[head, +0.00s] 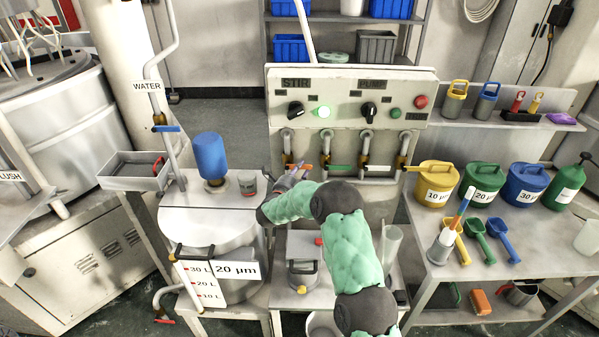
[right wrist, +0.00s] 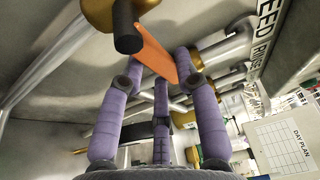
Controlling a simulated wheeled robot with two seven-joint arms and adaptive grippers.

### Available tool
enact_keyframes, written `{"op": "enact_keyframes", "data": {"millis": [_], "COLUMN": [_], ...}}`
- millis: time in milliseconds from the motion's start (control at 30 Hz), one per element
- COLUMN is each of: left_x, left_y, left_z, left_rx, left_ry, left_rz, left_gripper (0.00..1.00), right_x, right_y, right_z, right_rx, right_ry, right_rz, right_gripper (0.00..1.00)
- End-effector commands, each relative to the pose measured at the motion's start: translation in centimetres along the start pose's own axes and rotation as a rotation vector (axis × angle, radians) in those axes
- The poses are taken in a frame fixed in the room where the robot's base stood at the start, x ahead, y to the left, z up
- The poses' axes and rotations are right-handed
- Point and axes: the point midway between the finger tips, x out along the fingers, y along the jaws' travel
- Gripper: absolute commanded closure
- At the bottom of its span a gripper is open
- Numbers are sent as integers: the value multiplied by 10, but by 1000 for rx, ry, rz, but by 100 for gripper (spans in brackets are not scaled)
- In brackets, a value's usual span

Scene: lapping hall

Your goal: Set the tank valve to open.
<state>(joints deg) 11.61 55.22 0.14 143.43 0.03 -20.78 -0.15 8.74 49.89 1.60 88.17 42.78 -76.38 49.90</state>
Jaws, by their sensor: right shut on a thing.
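Several valves hang in a row under the control panel. The leftmost has an orange lever (head: 299,165); another has a green lever (head: 341,167). I cannot read which is the tank valve. My right gripper (head: 288,181) is at the orange lever, its arm reaching in from the lower right. In the right wrist view its purple fingers (right wrist: 162,66) are shut around the orange lever (right wrist: 153,50), which lies at a slant below a brass valve body (right wrist: 100,14). A dark rounded part (right wrist: 127,30) is beside the lever. My left gripper is not in view.
The panel (head: 350,84) has STIR and PUMP knobs and a lit green lamp (head: 323,111). Lidded buckets (head: 436,182) and scoops fill the right table.

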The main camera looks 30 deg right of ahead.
Motion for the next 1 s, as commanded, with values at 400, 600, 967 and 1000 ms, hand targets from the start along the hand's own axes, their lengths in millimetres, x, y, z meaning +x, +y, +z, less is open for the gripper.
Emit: {"op": "enact_keyframes", "data": {"millis": [400, 600, 967, 1000], "left_x": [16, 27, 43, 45], "left_y": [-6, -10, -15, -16], "left_z": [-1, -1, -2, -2], "left_rx": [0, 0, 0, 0], "left_ry": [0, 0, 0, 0], "left_rz": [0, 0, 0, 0], "left_gripper": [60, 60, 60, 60], "right_x": [0, 0, -3, -3], "right_y": [-7, -16, -30, -31], "right_z": [0, 1, 7, 8], "right_rx": [-214, -387, -704, -739], "right_ry": [0, 0, 0, 0], "right_rz": [-89, -161, -291, -305], "right_gripper": [100, 100, 100, 100]}}
